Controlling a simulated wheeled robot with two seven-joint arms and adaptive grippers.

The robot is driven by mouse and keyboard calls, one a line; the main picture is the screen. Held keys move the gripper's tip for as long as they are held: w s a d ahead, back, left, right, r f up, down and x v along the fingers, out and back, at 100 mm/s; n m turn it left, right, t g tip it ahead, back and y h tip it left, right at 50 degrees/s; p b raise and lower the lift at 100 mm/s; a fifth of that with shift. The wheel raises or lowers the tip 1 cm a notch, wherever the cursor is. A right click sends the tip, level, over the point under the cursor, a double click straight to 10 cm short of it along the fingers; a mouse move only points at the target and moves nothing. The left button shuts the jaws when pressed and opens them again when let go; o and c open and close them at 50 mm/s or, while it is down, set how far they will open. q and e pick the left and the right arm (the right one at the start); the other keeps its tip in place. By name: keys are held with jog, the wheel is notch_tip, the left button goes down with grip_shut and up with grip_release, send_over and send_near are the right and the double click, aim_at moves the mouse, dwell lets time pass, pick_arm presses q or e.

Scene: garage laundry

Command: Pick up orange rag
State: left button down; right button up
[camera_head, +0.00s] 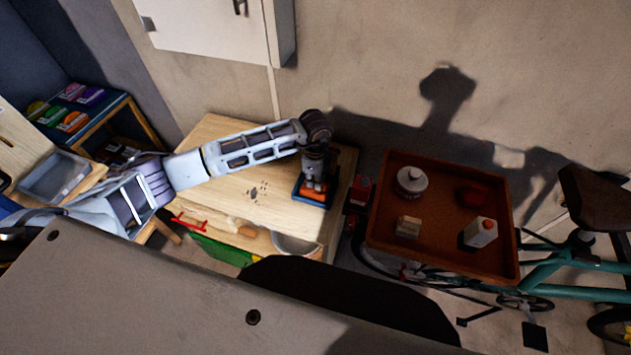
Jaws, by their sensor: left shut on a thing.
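The orange rag (311,197) is a small flat orange piece with dark blue at its edge, at the right end of the wooden table (222,132). My left gripper (315,184) points down over it and is shut on it. The fingers hide part of the rag, and I cannot tell whether it is lifted clear of the tabletop. My right gripper is not in view.
A brown tray (441,224) with a white pot, a bottle and other small items stands to the right, by a teal bicycle (560,262). A shelf (97,124) with coloured folded items, one orange, is at left. The table's middle is mostly clear, with dark spots.

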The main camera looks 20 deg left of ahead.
aim_at(313, 190)
pick_arm(q)
jog(key=shift+s+r, duration=0.15)
jog(key=shift+r, duration=0.15)
notch_tip(313, 190, up, 6)
jog(key=shift+f+b, duration=0.15)
jog(key=shift+b, duration=0.6)
jog(key=shift+s+r, duration=0.2)
jog(key=shift+r, duration=0.05)
jog(key=shift+s+a, duration=0.1)
jog(key=shift+s, duration=0.65)
jog(key=s+b, duration=0.3)
jog(key=s, duration=1.4)
jog(key=shift+s+a, duration=0.25)
jog(key=shift+s, duration=0.15)
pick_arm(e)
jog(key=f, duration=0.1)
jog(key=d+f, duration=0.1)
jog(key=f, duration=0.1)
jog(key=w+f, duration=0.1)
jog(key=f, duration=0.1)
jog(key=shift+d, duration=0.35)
